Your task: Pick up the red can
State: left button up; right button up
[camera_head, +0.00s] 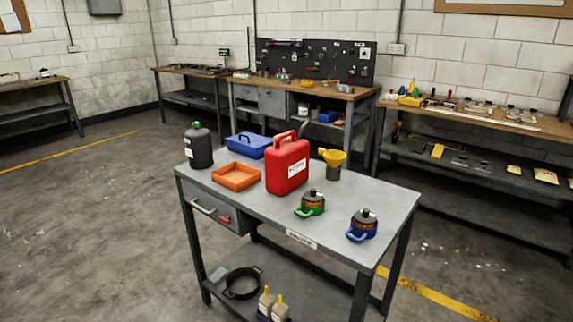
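The red can (287,167) is a boxy container with a top handle and a white label on its front. It stands upright near the middle of the grey worktable (365,199). Nothing touches its handle. Neither of my grippers shows in the head view.
Benches line the back wall. The floor at left is clear.

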aim_at(286, 162)
jog(key=i+j, duration=0.15)
jog(key=j, duration=0.2)
jog(key=i+j+z, duration=0.1)
jog(key=j, duration=0.2)
jog(key=i+j, duration=0.2)
jog(key=j, duration=0.15)
jog(key=i+j+z, duration=0.1)
jog(key=j, duration=0.25)
jog(key=i+j, duration=0.15)
jog(key=j, duration=0.2)
jog(key=z, duration=0.05)
